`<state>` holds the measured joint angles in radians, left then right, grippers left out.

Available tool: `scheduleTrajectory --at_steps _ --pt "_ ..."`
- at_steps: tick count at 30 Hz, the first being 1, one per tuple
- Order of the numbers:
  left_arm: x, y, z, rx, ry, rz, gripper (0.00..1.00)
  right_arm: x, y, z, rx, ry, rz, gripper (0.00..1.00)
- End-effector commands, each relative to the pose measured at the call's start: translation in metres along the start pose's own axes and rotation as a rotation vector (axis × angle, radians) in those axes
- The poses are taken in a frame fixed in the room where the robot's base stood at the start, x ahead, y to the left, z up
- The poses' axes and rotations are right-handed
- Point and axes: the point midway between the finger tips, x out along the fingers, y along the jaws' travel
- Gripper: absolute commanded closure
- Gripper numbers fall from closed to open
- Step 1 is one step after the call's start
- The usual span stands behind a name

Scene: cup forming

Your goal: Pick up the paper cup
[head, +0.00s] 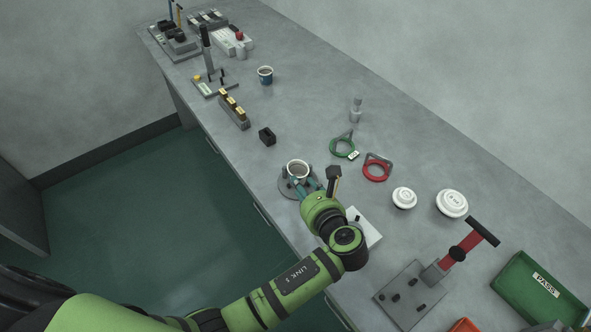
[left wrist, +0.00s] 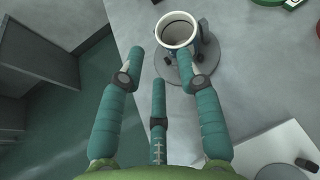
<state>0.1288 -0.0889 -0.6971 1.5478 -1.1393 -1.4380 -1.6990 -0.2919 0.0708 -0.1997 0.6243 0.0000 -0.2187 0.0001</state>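A paper cup (head: 298,167) with a white rim stands upright on a round grey base (head: 288,190) near the table's front edge. In the left wrist view the cup (left wrist: 177,30) shows at the top, its mouth facing the camera. My left gripper (head: 313,186) is close beside the cup, on the near right side in the head view. In the left wrist view its teal fingers (left wrist: 170,68) are spread, with the right one overlapping the cup's edge; I cannot tell whether it touches. Nothing is held. My right gripper is not in view.
A second, blue cup (head: 265,76) stands farther back. A green ring tool (head: 343,149), a red ring tool (head: 376,170) and white lids (head: 452,204) lie to the right. A red-handled press (head: 411,293) and green tray (head: 536,292) are at lower right.

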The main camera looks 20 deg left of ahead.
Motion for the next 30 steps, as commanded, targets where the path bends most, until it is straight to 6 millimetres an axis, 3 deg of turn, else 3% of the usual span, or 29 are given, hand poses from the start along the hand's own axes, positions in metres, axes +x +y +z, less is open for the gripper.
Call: scheduleTrajectory --at_steps 3,8,21,29,30 --pt "0.021 0.000 0.002 0.000 -0.001 0.000 0.65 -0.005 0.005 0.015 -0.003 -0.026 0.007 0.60" --pt "0.037 0.000 0.001 -0.002 0.000 0.000 0.65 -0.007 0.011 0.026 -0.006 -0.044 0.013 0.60" --pt "0.088 0.002 -0.002 -0.003 0.001 0.000 0.65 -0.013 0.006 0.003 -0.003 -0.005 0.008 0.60" --pt "0.091 0.002 -0.003 -0.005 0.003 -0.001 0.65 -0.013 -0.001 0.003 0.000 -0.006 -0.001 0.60" --pt "0.091 0.002 -0.003 -0.005 0.003 -0.001 0.73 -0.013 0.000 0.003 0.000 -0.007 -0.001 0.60"
